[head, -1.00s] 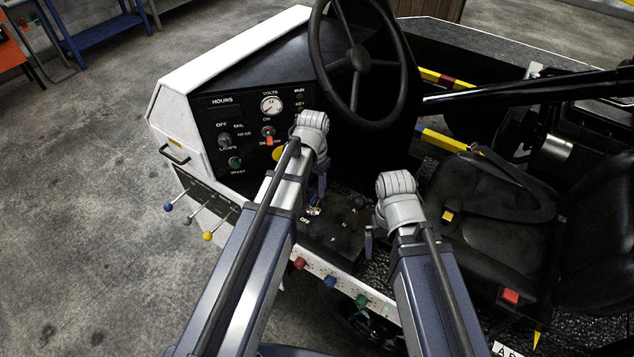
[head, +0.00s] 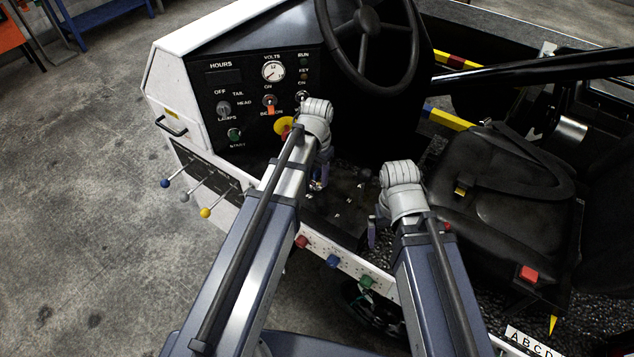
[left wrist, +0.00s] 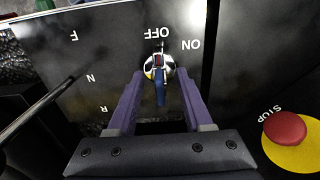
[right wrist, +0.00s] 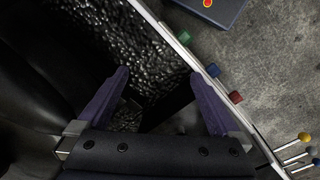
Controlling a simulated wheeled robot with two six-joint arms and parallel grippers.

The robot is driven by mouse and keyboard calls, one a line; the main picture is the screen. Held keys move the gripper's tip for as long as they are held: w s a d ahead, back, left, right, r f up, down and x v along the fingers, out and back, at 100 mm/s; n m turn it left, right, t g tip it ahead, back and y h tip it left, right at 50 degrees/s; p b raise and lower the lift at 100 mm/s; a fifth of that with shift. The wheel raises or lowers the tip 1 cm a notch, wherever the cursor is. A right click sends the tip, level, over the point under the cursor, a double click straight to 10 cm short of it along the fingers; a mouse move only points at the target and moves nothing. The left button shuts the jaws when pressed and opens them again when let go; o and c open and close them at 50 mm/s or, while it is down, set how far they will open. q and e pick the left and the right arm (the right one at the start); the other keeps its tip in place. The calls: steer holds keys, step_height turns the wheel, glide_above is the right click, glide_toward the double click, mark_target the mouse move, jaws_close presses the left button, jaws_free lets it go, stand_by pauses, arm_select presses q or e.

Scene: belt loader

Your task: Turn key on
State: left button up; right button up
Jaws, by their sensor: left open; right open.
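The key (left wrist: 160,92) with a blue grip sits in a round switch on a dark panel, between the OFF and ON labels and F, N, R letters. In the left wrist view it stands in line with OFF; ON is to its right. My left gripper (left wrist: 160,78) is open, with one finger on each side of the key and visible gaps to it. In the head view my left gripper (head: 319,178) is over the panel and mostly hides the key. My right gripper (head: 374,232) is open and empty beside the seat; it also shows in the right wrist view (right wrist: 160,73).
A red stop button (left wrist: 284,129) on a yellow disc is near my left gripper. The steering wheel (head: 368,22) stands above and behind. The dash (head: 240,100) has a gauge and switches. The seat (head: 500,175) is at right. Coloured side knobs (head: 333,261) line the panel's front edge.

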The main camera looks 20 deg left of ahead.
arm_select(q)
steer(key=shift+f, duration=0.25)
jaws_close()
stand_by(0.5)
